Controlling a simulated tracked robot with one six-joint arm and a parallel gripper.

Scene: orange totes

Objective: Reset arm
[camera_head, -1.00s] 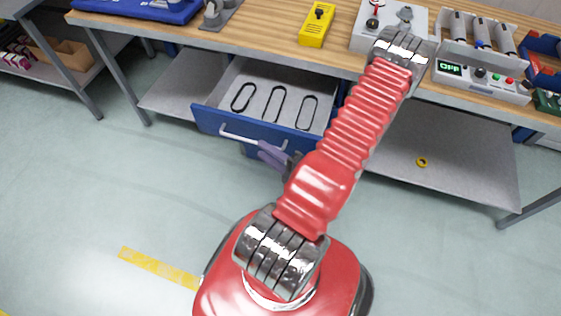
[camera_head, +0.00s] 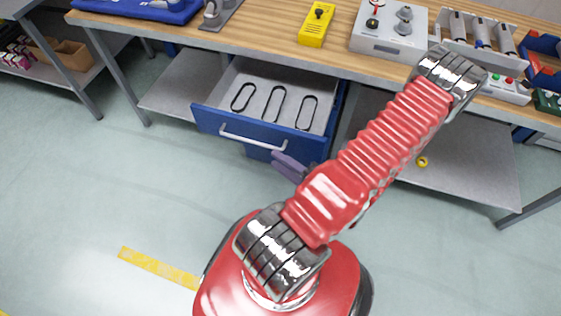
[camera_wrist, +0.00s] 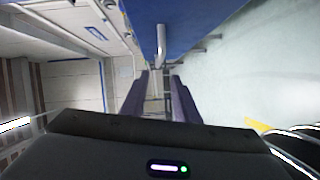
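My arm is red with ribbed sleeves and reaches toward the workbench. My gripper (camera_head: 280,160) shows partly in the head view as purple fingers, just below and right of the drawer handle (camera_head: 250,137). In the wrist view, the two purple fingers of my gripper (camera_wrist: 161,75) stand apart with nothing between them. The blue drawer (camera_head: 262,127) is pulled out and holds several black oblong rings (camera_head: 277,104). Its blue front (camera_wrist: 195,22) and grey handle (camera_wrist: 161,42) also show in the wrist view, beyond the fingertips.
The wooden bench top (camera_head: 270,30) carries a yellow device (camera_head: 317,23), a grey panel (camera_head: 388,38) and a rack of cylinders (camera_head: 480,30). A yellow ring (camera_head: 422,161) lies on the lower shelf (camera_head: 465,175). The floor (camera_head: 100,200) left of my base is clear.

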